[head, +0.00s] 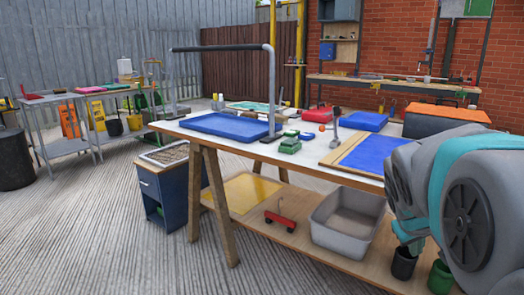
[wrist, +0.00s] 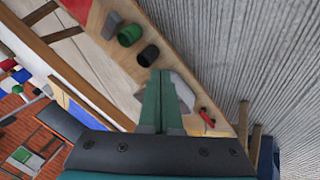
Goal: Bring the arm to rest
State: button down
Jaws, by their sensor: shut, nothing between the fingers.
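My gripper (wrist: 160,74) shows in the wrist view with its two green fingers together and nothing between them. It points over the lower shelf of the workbench, near a black cup (wrist: 148,55) and a green cup (wrist: 129,35). I cannot tell how far above them it is. In the head view my arm fills the right side, bent and reaching down beside the workbench (head: 325,150). The gripper is mostly hidden behind the arm there. The black cup (head: 403,265) and green cup (head: 440,278) stand just below the arm.
The lower shelf (head: 285,240) also holds a grey bin (head: 342,243) and a red tool (head: 280,222). Blue trays, green blocks (head: 290,143) and a pipe frame (head: 271,90) are on the bench top. A blue cabinet (head: 175,190) stands left. The floor (head: 100,240) at front left is clear.

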jog(key=s+a+f+g+y, duration=0.1)
jog(key=s+a+f, duration=0.3)
jog(key=s, duration=0.4)
jog(key=s+a+f+g+y, duration=0.2)
jog(key=s+a+f+g, duration=0.1)
jog(key=s+a, duration=0.4)
jog(key=s+a+f+m+g+y, duration=0.1)
jog(key=s+a+f, duration=0.4)
jog(key=s, duration=0.5)
jog(key=shift+s+a+f+g+y, duration=0.2)
jog(key=shift+a+f+g+y, duration=0.25)
jog(key=shift+a+g, duration=0.2)
